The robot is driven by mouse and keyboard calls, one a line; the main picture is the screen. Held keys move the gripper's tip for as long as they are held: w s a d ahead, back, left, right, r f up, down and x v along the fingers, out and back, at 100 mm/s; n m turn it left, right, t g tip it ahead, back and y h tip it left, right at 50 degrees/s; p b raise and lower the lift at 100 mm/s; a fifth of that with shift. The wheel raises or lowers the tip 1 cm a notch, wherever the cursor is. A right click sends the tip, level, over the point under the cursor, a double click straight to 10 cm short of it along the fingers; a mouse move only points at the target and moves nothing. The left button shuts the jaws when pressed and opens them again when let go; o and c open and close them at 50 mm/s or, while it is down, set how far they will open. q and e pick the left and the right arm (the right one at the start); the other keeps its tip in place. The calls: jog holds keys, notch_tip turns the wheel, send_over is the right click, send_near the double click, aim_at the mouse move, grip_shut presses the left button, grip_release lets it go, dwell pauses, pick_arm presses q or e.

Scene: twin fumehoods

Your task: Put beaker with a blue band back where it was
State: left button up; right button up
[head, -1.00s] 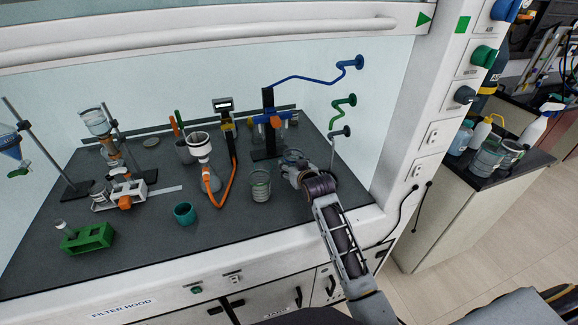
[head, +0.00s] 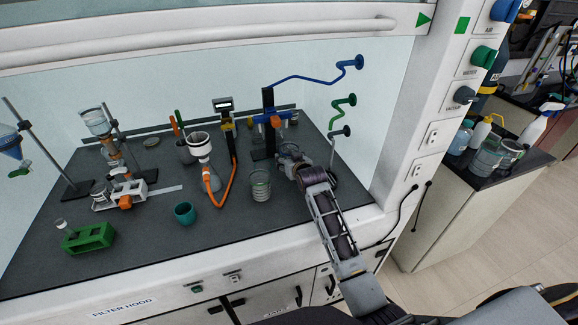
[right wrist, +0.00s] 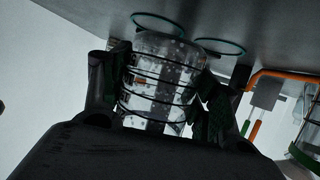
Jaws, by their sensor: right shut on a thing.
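A clear glass beaker (head: 289,150) is at the right rear of the fumehood worktop, between the fingers of my right gripper (head: 294,163). In the right wrist view the same beaker (right wrist: 158,75) fills the space between the two dark fingers of the right gripper (right wrist: 158,95), which is shut on it. Dark rings circle its wall; I cannot make out a blue band clearly. Whether its base touches the worktop is hidden. My left gripper is not in view.
Another ringed beaker (head: 260,186) stands left of the gripper. A blue-clamped stand (head: 268,130) is just behind. A grey pipe with a valve (head: 334,150) is close on the right. A teal cup (head: 184,213) and green rack (head: 88,238) stand further left. The worktop front is clear.

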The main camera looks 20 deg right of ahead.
jog(key=shift+f, duration=1.45)
jog(key=shift+f, duration=0.15)
jog(key=o, duration=1.1)
jog(key=shift+v, duration=6.05)
